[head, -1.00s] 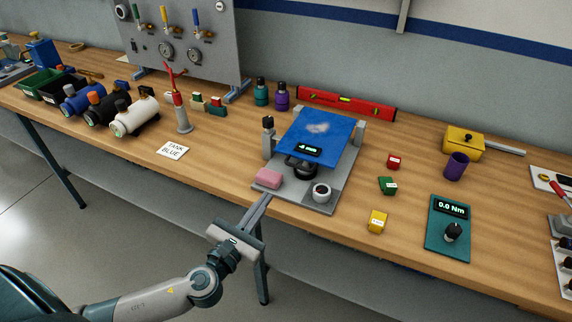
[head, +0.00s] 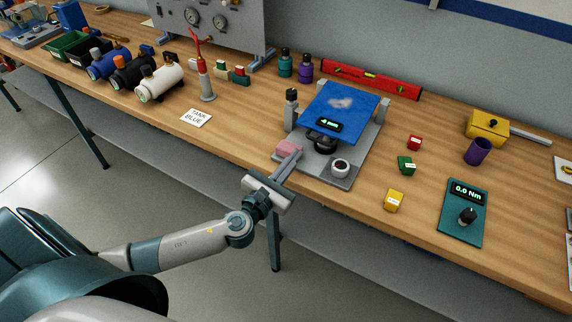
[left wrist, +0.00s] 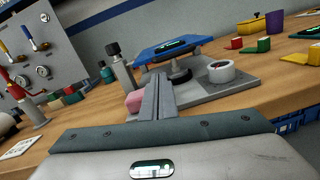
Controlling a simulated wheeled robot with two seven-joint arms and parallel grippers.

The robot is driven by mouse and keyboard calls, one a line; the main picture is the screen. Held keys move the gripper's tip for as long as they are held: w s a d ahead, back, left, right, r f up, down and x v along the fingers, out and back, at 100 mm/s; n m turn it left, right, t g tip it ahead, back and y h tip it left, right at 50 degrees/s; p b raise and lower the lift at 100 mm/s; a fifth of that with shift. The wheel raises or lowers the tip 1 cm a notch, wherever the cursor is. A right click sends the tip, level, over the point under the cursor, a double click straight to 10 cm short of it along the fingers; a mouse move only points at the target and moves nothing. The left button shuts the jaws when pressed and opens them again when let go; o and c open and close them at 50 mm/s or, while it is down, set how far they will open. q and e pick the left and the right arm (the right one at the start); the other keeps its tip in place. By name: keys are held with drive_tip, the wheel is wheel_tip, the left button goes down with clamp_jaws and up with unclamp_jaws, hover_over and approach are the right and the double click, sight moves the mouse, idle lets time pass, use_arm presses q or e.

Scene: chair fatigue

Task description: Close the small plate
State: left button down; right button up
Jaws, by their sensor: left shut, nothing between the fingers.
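The small plate is most likely the blue panel (head: 340,106) with a small display, raised and tilted over a grey base (head: 338,182); it also shows in the left wrist view (left wrist: 170,47). Under its front edge sits a black round knob (head: 321,142). A pink block (head: 287,147) and a white cup-like ring (head: 340,167) sit on the front of the base. My left gripper (head: 296,156) is shut and empty, its fingertips beside the pink block at the base's front left; I cannot tell whether they touch it. My right gripper is not in view.
A grey post with a black knob (head: 291,108) stands left of the panel. Red, green and yellow blocks (head: 395,200) and a teal torque gauge (head: 464,212) lie to the right. A red level (head: 370,79) lies behind. The table front around the TANK BLUE card (head: 196,118) is fairly clear.

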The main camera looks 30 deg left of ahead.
use_arm(q)
drive_tip(key=shift+w+d+r+p, duration=0.15)
drive_tip(key=shift+w+p, duration=0.25)
drive_tip(key=shift+w, duration=1.55)
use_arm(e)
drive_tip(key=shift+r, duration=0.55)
